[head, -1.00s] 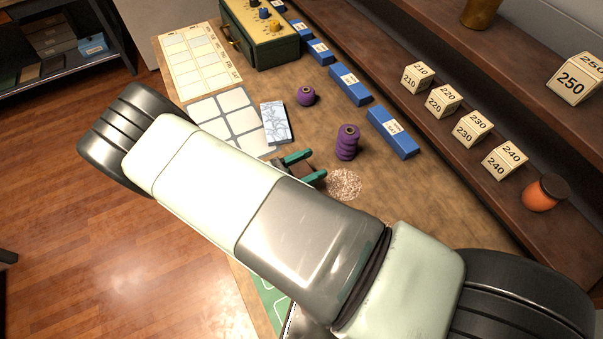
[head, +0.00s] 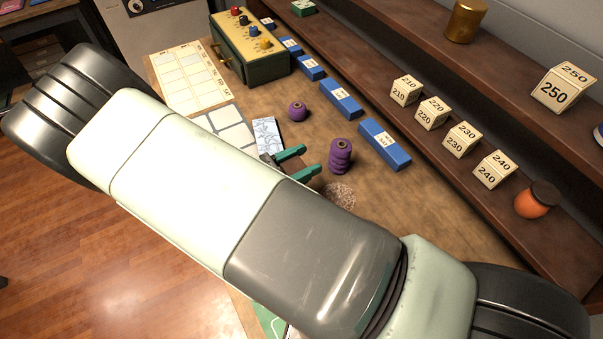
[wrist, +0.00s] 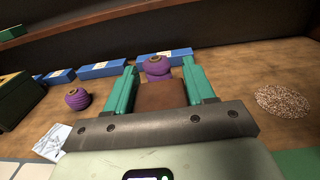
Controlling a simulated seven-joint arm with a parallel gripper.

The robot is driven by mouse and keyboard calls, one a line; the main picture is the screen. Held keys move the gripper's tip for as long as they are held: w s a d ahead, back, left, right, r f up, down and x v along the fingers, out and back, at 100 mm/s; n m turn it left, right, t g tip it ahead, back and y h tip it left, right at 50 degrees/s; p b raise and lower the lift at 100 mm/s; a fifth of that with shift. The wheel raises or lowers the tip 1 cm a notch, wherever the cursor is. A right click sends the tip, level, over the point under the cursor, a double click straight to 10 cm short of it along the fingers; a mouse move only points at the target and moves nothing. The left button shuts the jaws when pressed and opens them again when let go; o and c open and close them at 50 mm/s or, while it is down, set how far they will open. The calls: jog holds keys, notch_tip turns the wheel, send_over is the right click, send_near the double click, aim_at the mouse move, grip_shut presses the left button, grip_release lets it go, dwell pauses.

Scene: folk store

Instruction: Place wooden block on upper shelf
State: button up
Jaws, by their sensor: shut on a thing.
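My gripper (head: 310,160) is shut on a brown wooden block (wrist: 160,96). The block sits between the two green fingers in the wrist view, and only a small part of it shows in the head view. The gripper is over the wooden worktable (head: 430,215), with the tall purple spool (head: 340,157) just beyond its fingertips. The upper shelf (head: 500,75) runs along the back right in the head view. It bears a numbered 250 block (head: 555,92) and a brass cup (head: 465,20), with bare room between them.
The lower shelf (head: 465,185) bears several numbered blocks and an orange jar (head: 535,200). Blue boxes (head: 383,145) line the table's back edge. A short purple spool (head: 297,112), a green-yellow case (head: 250,45) and a granular patch (head: 340,195) are also on the table.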

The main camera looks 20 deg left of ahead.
notch_tip(320, 180, up, 2)
jog(key=shift+r, duration=0.2)
jog(key=w+d+r+n+t+y, duration=0.2)
jog(key=w+d+r+n+y, duration=0.15)
jog(key=w+r, duration=0.75)
jog(key=w+d+r+n+t+y, duration=0.2)
jog(key=w+r+y, duration=0.4)
jog(key=r, duration=0.9)
jog(key=shift+d+r+m+g+h, duration=0.85)
jog(key=shift+d+r+h, duration=1.5)
jog(key=shift+d, duration=3.6)
jog(key=shift+d+r+m+g+h, duration=0.45)
jog(key=shift+d+r+m+h, duration=1.7)
jog(key=shift+d, duration=3.75)
jog(key=s+d+r+m+g+h, duration=0.2)
jog(key=s+m+g+h, duration=0.3)
jog(key=g, duration=0.3)
jog(key=shift+n, duration=0.25)
jog(key=f, duration=0.3)
jog(key=s+f, duration=0.1)
jog(key=f, duration=0.5)
jog(key=shift+s+d+f, duration=0.1)
jog(key=shift+s+f, duration=0.15)
jog(key=shift+f, duration=0.15)
